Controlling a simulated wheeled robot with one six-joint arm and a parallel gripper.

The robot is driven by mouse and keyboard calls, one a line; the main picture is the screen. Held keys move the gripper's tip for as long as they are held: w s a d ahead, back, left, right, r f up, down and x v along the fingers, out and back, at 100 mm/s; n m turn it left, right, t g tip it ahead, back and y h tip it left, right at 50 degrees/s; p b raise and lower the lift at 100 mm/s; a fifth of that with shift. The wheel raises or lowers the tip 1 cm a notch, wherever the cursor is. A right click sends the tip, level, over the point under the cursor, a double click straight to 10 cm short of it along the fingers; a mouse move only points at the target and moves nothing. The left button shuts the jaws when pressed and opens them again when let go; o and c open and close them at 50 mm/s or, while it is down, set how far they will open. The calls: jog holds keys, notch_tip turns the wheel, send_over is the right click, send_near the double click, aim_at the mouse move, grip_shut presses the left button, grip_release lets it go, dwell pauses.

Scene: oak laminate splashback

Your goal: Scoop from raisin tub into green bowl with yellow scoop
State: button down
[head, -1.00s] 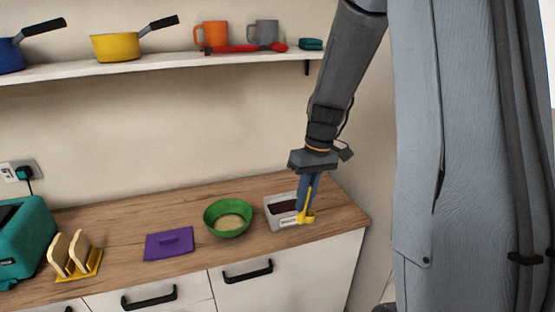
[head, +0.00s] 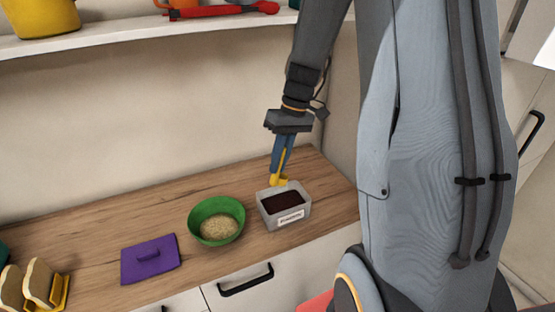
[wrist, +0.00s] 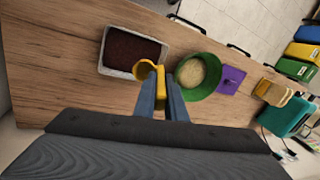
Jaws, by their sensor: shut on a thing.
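My gripper (head: 282,160) is shut on the yellow scoop (head: 279,180), which hangs from the blue fingers just above the far rim of the raisin tub. The wrist view shows the yellow scoop (wrist: 146,70) between the fingers (wrist: 161,92); whether it holds anything I cannot tell. The grey raisin tub (head: 298,219) has a white label and dark raisins inside; it also shows in the wrist view (wrist: 118,72). The green bowl (head: 198,211) stands left of the tub, with pale grainy contents; it is right of the scoop in the wrist view (wrist: 212,82).
A toast rack (head: 58,296) with bread stands at the far left. A shelf (head: 120,35) runs above the wooden counter (head: 95,222). Counter behind the bowl is clear.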

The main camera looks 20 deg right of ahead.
aim_at(279, 172)
jog(key=shift+f+b, duration=4.7)
jog(key=shift+f, duration=1.6)
jog(key=shift+w+d+b, duration=0.15)
jog(key=shift+d+b, duration=0.05)
jog(key=shift+d, duration=0.6)
jog(key=shift+w+d+b, duration=0.15)
jog(key=shift+d+b, duration=0.05)
jog(key=shift+d, duration=0.6)
jog(key=shift+s+a+r+h+p, duration=0.1)
jog(key=shift+a+h+p, duration=0.25)
jog(key=shift+h+p, duration=0.2)
jog(key=shift+s+a+t+h+p, duration=0.1)
jog(key=shift+a+t+h+p, duration=0.35)
jog(key=shift+h+p, duration=0.7)
jog(key=shift+s+a+r+p, duration=0.1)
jog(key=shift+a+r+p, duration=0.15)
jog(key=shift+r+p, duration=1.05)
jog(key=shift+w+a+r+p, duration=0.1)
jog(key=shift+a+r+p, duration=0.15)
jog(key=shift+r+p, duration=1.1)
jog(key=shift+s+a+r+p, duration=0.1)
jog(key=shift+a+r+p, duration=0.15)
jog(key=shift+r+p, duration=1.05)
jog(key=shift+r+b, duration=0.45)
jog(key=shift+r, duration=0.05)
jog(key=shift+f, duration=0.1)
